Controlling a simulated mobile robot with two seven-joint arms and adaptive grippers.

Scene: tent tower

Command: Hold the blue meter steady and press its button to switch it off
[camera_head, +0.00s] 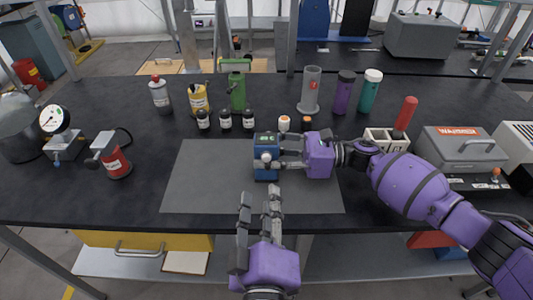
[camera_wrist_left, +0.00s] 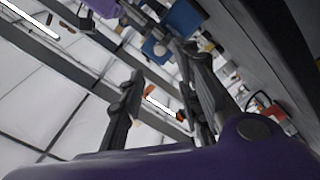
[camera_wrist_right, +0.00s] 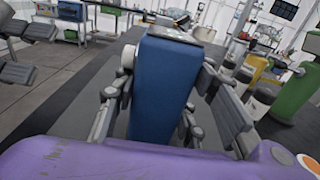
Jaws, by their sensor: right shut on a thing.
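The blue meter (camera_head: 266,172) stands upright on the grey mat (camera_head: 205,185). A pale round button (camera_head: 265,158) shows on its near face. My right gripper (camera_head: 286,156) is shut on the meter from the right. In the right wrist view the meter's blue body (camera_wrist_right: 163,88) sits between the fingers, with the pale button (camera_wrist_right: 127,57) on its left side. My left gripper (camera_head: 258,200) is open and empty, in front of the meter and apart from it. In the left wrist view the meter (camera_wrist_left: 184,18) and its button (camera_wrist_left: 160,49) show beyond the spread fingers.
Small dark bottles (camera_head: 225,120) stand behind the mat. A red-labelled device (camera_head: 112,157) and a gauge (camera_head: 62,135) stand at the left. The mat's left half is clear.

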